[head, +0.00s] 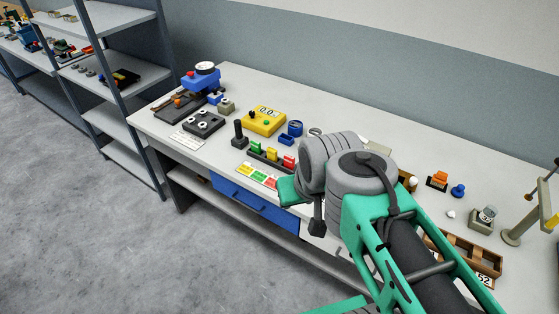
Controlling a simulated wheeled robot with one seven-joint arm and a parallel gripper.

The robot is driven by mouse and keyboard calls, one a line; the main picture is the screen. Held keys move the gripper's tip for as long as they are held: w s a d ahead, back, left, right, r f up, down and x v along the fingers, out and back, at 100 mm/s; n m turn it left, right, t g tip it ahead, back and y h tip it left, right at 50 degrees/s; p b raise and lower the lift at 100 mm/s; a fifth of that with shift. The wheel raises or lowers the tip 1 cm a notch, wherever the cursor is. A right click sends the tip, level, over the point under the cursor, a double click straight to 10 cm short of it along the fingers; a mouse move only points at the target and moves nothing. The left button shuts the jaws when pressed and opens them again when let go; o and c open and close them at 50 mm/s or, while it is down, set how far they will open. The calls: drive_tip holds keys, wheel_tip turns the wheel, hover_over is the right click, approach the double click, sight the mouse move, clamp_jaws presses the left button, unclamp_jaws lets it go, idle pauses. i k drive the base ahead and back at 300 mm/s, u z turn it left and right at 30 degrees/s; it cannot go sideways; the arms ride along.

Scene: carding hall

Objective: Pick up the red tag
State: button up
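The red piece (289,162) is at the right end of this rack. I cannot tell which of these reds is the red tag. My arm reaches in from the lower right, its end just right of the card and rack. The gripper fingers are not clearly visible, so their opening is unclear.
A yellow meter (264,121), a black socket box (204,122) and a blue vise-like device (201,79) stand on the bench's left half. A wooden tray (466,254) and a beige post (522,222) are at right. Shelving (115,75) adjoins the left end. The floor in front is clear.

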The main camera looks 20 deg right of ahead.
sight(289, 162)
drive_tip(key=u, duration=0.2)
drive_tip(key=i, duration=0.7)
drive_tip(key=u, duration=1.5)
